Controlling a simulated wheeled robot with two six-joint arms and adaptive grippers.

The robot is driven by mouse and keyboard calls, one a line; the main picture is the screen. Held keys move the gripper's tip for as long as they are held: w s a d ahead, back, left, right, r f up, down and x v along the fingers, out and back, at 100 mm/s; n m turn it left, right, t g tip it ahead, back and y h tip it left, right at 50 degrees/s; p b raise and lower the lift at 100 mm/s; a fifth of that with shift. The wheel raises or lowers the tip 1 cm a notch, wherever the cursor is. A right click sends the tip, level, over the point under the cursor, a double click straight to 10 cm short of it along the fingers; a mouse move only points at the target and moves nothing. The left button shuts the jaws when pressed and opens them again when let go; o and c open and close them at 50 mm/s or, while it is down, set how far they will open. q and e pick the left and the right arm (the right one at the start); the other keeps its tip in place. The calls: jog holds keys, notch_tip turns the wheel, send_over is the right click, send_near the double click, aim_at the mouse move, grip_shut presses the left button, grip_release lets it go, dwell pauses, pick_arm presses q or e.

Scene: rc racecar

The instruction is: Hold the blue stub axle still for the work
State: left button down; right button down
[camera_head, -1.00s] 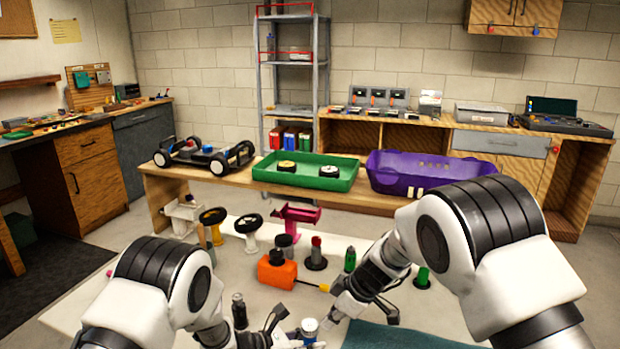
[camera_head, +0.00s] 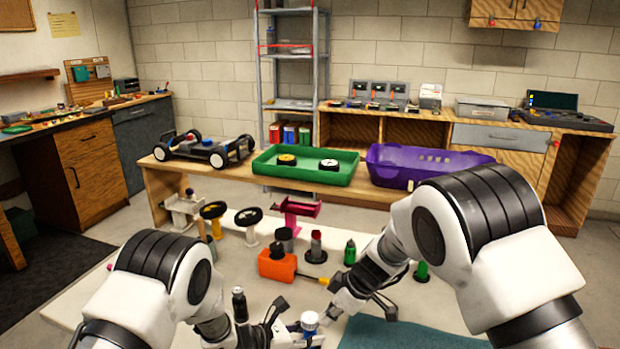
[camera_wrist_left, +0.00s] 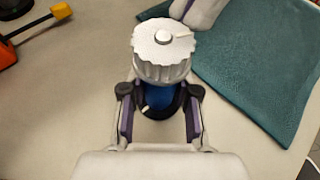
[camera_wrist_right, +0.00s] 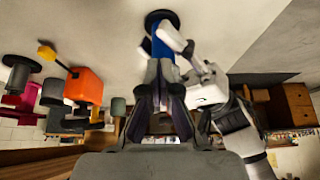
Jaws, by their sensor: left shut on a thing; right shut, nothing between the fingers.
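The blue stub axle (camera_wrist_left: 158,98) stands on a dark round base, with a ridged white knob (camera_wrist_left: 163,52) on top; the knob shows in the head view (camera_head: 309,319). My left gripper (camera_wrist_left: 160,110) is shut on the axle, one finger on each side, below the knob. The knob hides part of the axle from above. In the right wrist view the blue axle (camera_wrist_right: 160,47) shows beside the left fingers. My right gripper (camera_head: 334,308) is shut and empty, close beside the knob on its right; whether it touches cannot be told.
A teal mat (camera_head: 410,336) lies at the front right. An orange block-shaped tool (camera_head: 277,265), a dark bottle (camera_head: 240,305) and several coloured parts stand behind. A green tray (camera_head: 305,171), a purple bin (camera_head: 410,178) and a car chassis (camera_head: 203,149) are on the bench beyond.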

jog(key=shift+s+a, duration=0.3)
jog(key=shift+s, duration=0.4)
jog(key=shift+a, duration=0.1)
jog(key=shift+s, duration=0.1)
notch_tip(320, 180, up, 6)
jog(key=shift+s+d, duration=0.2)
jog(key=shift+d, duration=0.15)
dwell(0.4)
jog(key=w+f, duration=0.3)
jog(key=f, duration=0.3)
jog(key=shift+d, duration=0.3)
